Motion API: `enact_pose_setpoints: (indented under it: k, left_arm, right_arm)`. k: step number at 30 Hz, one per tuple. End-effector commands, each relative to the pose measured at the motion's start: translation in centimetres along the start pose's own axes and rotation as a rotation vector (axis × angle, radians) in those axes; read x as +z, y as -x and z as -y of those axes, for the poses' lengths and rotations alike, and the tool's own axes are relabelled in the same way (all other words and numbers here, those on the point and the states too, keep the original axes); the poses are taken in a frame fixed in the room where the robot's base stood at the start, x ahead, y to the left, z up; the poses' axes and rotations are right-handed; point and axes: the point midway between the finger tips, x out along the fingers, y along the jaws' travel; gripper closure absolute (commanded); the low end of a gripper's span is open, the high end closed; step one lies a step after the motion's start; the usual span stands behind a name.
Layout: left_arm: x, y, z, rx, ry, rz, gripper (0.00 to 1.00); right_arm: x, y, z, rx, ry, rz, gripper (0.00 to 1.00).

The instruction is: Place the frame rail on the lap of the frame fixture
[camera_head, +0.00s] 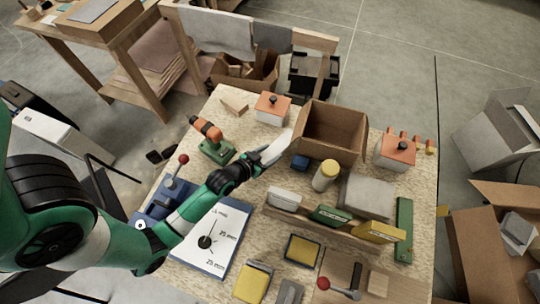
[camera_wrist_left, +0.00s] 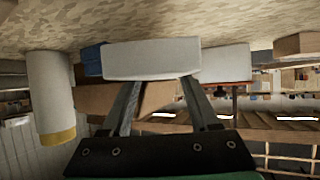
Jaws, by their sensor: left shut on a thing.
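My left gripper (camera_head: 268,158) reaches over the back middle of the table, just left of the open cardboard box. It is shut on a pale, whitish block-like piece, which I take to be the frame rail (camera_head: 278,147). In the left wrist view the piece (camera_wrist_left: 152,60) lies across the tips of both fingers (camera_wrist_left: 163,84). A wooden board with a red-knobbed lever and a small wood block, perhaps the frame fixture (camera_head: 340,272), lies at the front right of the table. Its lap cannot be made out. My right gripper is not in view.
The cardboard box (camera_head: 334,130), a blue block (camera_head: 300,162) and a yellow-capped bottle (camera_head: 325,176) stand near the gripper. An orange-green tool (camera_head: 216,148) stands at left.

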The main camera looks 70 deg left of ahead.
Motion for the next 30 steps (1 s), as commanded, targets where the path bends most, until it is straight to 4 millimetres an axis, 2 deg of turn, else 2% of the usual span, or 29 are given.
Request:
enact_pose_setpoints:
  k: [7,19,20,24,30]
  left_arm:
    - [3.3,-1.8,0.0,0.000,0.000,0.001,0.99]
    - [3.8,-2.1,0.0,0.000,0.000,-0.001,0.99]
    - [3.7,-2.0,0.0,0.000,0.000,0.000,0.33]
    - [3.7,-2.0,0.0,0.000,0.000,0.000,0.08]
    - [3.7,-2.0,0.0,0.000,0.000,0.001,0.08]
  right_arm:
    - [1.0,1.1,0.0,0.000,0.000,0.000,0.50]
    - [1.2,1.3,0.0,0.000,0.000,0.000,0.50]
    - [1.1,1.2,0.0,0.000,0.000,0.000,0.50]
    - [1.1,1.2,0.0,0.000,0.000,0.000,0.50]
    - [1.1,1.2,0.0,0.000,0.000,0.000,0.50]
